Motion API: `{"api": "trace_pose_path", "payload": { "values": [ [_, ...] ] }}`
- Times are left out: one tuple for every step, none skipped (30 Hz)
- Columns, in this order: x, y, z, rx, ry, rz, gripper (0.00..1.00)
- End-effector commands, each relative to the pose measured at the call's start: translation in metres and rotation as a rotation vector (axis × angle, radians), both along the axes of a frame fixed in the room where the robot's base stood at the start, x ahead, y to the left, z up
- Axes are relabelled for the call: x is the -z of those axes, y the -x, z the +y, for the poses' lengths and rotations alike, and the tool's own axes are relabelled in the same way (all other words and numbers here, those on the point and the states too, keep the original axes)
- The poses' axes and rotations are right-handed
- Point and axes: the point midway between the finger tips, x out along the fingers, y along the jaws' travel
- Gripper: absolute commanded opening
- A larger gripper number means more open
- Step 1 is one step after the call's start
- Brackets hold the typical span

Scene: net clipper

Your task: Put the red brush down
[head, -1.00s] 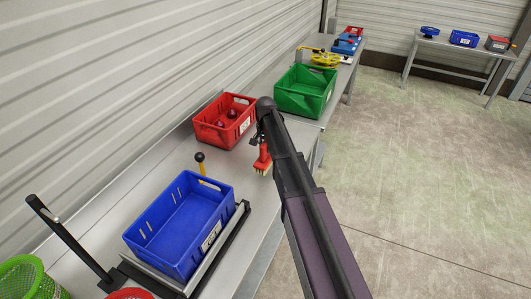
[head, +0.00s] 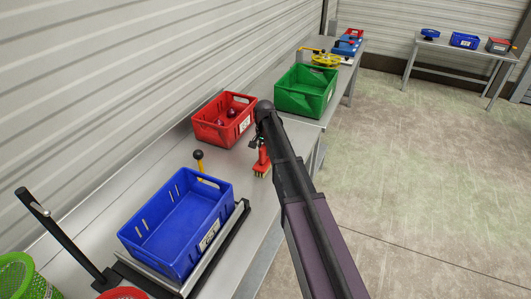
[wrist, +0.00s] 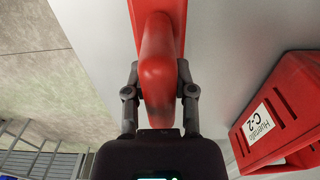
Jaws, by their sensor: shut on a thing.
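The red brush (head: 262,163) has a red body and pale bristles pointing down. In the head view it is at or just above the metal bench (head: 239,188), to the right of the red crate; whether the bristles touch the bench I cannot tell. My gripper (wrist: 160,85) is shut on the brush's red handle (wrist: 158,60), with one finger on each side. In the head view my arm partly hides the gripper and the top of the brush.
A red crate (head: 209,134) holding dark red items stands left of the brush. A green crate (head: 291,101) is behind, and an empty blue crate (head: 149,238) sits on a black stand in front. Bare bench lies between the crates and the brush.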

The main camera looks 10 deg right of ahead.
Motion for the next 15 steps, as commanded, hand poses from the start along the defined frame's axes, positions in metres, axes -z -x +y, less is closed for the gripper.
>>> {"api": "trace_pose_path", "payload": {
  "values": [
    [-0.0006,0.0001,-0.0001,0.0,0.0,0.0,0.0],
    [-0.0007,0.0,-0.0001,0.0,0.0,0.0,0.0],
    [-0.0007,0.0,-0.0001,0.0,0.0,0.0,0.0],
    [-0.0007,0.0,-0.0001,0.0,0.0,0.0,0.0],
    [-0.0007,0.0,-0.0001,0.0,0.0,0.0,0.0],
    [-0.0005,0.0,-0.0002,0.0,0.0,0.0,0.0],
    [0.0001,0.0,-0.0002,0.0,0.0,0.0,0.0],
    [0.0009,0.0,-0.0002,0.0,0.0,0.0,0.0],
    [0.0021,0.0,-0.0002,0.0,0.0,0.0,0.0],
    [0.0029,0.0,-0.0002,0.0,0.0,0.0,0.0],
    [0.0036,0.0,-0.0002,0.0,0.0,0.0,0.0],
    [0.0026,0.0,-0.0002,0.0,0.0,0.0,0.43],
    [0.0023,0.0,-0.0002,0.0,0.0,0.0,0.52],
    [0.0023,0.0,-0.0002,0.0,0.0,0.0,0.61],
    [0.0023,0.0,-0.0002,0.0,0.0,0.0,0.68]
  ]
}}
